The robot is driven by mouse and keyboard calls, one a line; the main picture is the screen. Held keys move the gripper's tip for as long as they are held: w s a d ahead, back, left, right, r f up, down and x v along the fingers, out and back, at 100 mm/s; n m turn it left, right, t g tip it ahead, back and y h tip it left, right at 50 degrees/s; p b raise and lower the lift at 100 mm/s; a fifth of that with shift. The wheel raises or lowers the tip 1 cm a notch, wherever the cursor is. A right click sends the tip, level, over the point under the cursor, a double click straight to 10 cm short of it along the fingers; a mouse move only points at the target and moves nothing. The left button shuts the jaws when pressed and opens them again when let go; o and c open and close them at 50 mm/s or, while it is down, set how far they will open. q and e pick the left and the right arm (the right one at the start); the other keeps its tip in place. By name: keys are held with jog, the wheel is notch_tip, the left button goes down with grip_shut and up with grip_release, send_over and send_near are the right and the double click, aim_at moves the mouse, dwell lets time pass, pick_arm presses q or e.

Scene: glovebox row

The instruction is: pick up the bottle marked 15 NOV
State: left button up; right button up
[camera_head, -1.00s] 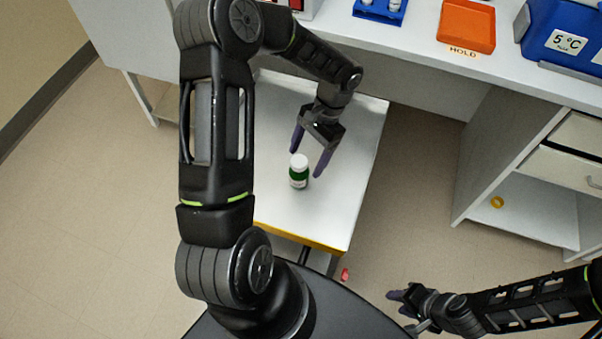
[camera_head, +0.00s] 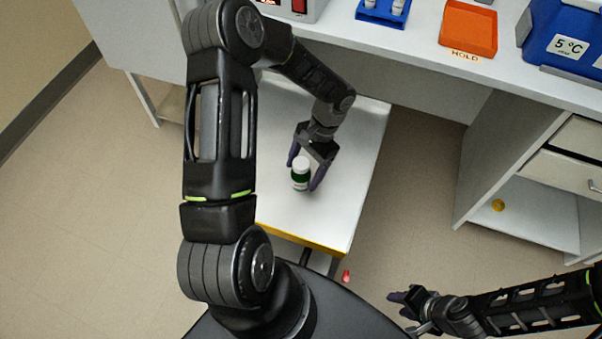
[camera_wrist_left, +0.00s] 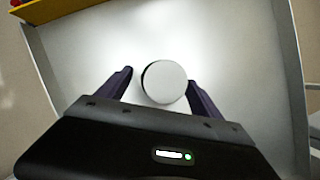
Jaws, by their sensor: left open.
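A small green bottle (camera_head: 300,178) with a white cap and a pale label stands upright on the white cart top (camera_head: 345,190). The label's writing is too small to read. My left gripper (camera_head: 303,176) is open, with its two dark fingers on either side of the bottle. In the left wrist view the round white cap (camera_wrist_left: 164,82) lies between the open fingertips, closer to the right finger; whether that finger touches cannot be told. My right gripper (camera_head: 399,304) is at the lower right, away from the cart and holding nothing that I can see; its jaw gap is unclear.
The cart has a yellow front edge (camera_head: 300,238). Behind it, a bench carries an orange HOLD tray (camera_head: 468,28), a blue rack (camera_head: 382,10) and a blue 5 °C box (camera_head: 560,35). The cart top around the bottle is clear.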

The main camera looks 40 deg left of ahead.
aim_at(296, 166)
pick_arm(q)
jog(key=shift+x, duration=1.55)
jog(key=c, duration=1.6)
jog(key=shift+r, duration=0.1)
notch_tip(296, 166, up, 10)
jog(key=shift+f, duration=0.1)
